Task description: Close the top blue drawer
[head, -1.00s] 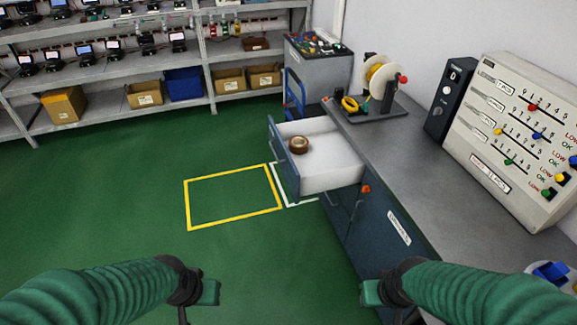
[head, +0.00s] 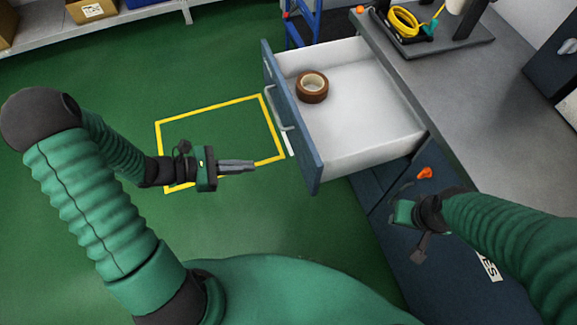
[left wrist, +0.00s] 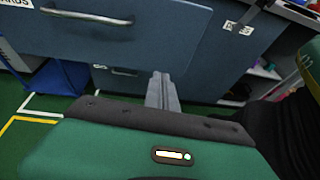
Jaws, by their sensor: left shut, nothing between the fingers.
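The top blue drawer (head: 292,125) is pulled out from the cabinet under the grey workbench. Its white inside shows, with a roll of brown tape (head: 312,88) lying near the front. My left gripper (head: 250,166) is shut and empty, in front of the drawer's front panel and apart from it, pointing right. In the left wrist view the shut fingers (left wrist: 162,92) point toward the blue drawer front (left wrist: 150,35) with its metal handle (left wrist: 87,16).
The grey workbench (head: 450,110) holds a stand with a yellow tape roll (head: 403,20). An orange knob (head: 425,173) is on the cabinet side. A yellow square (head: 160,150) is marked on the green floor, which is clear there. A blue step ladder (head: 300,22) stands behind the drawer.

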